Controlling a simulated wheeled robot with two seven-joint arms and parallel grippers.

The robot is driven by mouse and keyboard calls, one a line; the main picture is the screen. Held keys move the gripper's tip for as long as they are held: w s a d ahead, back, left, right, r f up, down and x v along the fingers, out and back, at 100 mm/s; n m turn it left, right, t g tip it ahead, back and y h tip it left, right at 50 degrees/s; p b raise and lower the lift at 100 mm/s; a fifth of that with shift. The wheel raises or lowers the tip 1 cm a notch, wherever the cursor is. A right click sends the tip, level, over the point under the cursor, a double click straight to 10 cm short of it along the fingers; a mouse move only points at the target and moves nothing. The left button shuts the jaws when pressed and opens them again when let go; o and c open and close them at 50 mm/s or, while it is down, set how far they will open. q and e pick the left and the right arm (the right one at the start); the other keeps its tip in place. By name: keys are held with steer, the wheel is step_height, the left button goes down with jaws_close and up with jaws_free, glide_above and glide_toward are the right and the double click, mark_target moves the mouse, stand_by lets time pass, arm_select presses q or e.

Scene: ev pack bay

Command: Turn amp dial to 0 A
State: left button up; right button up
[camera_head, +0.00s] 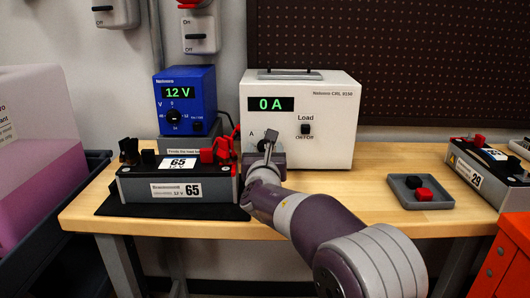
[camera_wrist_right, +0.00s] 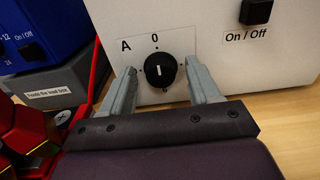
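The black amp dial (camera_wrist_right: 160,71) is on the front of the white load box (camera_head: 335,110), under a "0" mark and beside the letter "A". Its white pointer line points up, toward the 0. The box's green display (camera_head: 270,104) reads 0 A. My right gripper (camera_wrist_right: 160,66) is in front of the box, with one finger on each side of the dial. The fingers are open, with a visible gap to the dial on both sides. In the head view my right gripper (camera_head: 267,150) partly hides the dial area. My left gripper is not in view.
A blue power box (camera_head: 187,90) showing 12 V stands left of the load box. A battery module (camera_head: 178,189) labelled 65 lies in front on a black mat. The Load On/Off switch (camera_head: 306,129) is right of the dial. A grey tray (camera_head: 403,202) holds black and red caps.

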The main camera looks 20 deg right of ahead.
steer(key=p+v, duration=0.1)
steer(key=v, duration=1.1)
steer(key=shift+s+a+p, duration=0.1)
steer(key=shift+s+p, duration=0.2)
steer(key=shift+s, duration=0.05)
